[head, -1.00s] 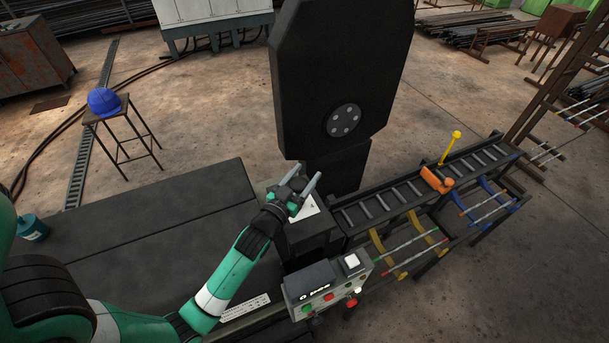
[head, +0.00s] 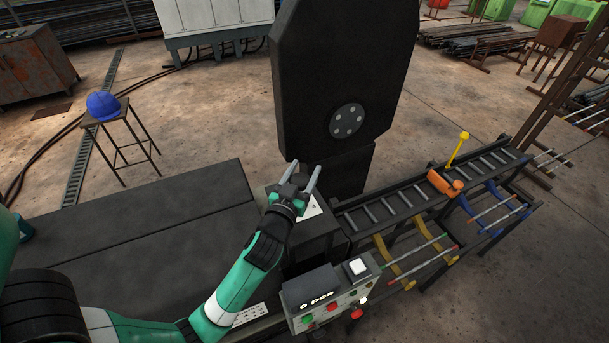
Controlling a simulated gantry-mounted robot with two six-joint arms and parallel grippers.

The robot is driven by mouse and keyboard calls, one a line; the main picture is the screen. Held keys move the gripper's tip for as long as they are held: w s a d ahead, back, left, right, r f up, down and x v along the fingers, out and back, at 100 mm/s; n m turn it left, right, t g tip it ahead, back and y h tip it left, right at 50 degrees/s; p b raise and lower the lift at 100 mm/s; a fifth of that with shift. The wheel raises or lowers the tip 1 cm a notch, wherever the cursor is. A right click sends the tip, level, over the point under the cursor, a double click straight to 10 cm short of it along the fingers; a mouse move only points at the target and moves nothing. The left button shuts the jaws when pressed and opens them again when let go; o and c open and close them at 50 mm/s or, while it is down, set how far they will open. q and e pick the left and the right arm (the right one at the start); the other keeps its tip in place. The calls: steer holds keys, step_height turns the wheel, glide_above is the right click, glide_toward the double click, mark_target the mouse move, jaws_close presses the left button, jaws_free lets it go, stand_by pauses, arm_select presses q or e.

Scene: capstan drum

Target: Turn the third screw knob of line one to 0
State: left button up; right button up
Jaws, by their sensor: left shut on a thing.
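My left gripper (head: 305,168) is over the black pedestal (head: 322,236) in front of the tall dark housing. Its two grey fingers point away from me, side by side. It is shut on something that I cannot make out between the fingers. A white label (head: 311,209) on the pedestal top shows beside the gripper. No screw knob of line one can be picked out, and its setting cannot be read. My right gripper is not in view.
The tall dark housing (head: 345,65) with a round bolted plate (head: 347,120) stands behind the gripper. A control box (head: 331,297) with coloured buttons is in front. A roller track (head: 408,196) with an orange clamp (head: 442,183) runs right. A dark bench top (head: 135,220) lies left.

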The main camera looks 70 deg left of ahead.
arm_select(q)
steer(key=shift+f, duration=0.1)
steer(key=o, duration=1.4)
steer(key=shift+c, duration=0.2)
steer(key=shift+d, duration=0.1)
steer(key=v, duration=1.1)
steer(key=shift+s+d+b, duration=0.15)
steer(key=shift+s+b, duration=0.1)
steer(key=shift+b, duration=0.05)
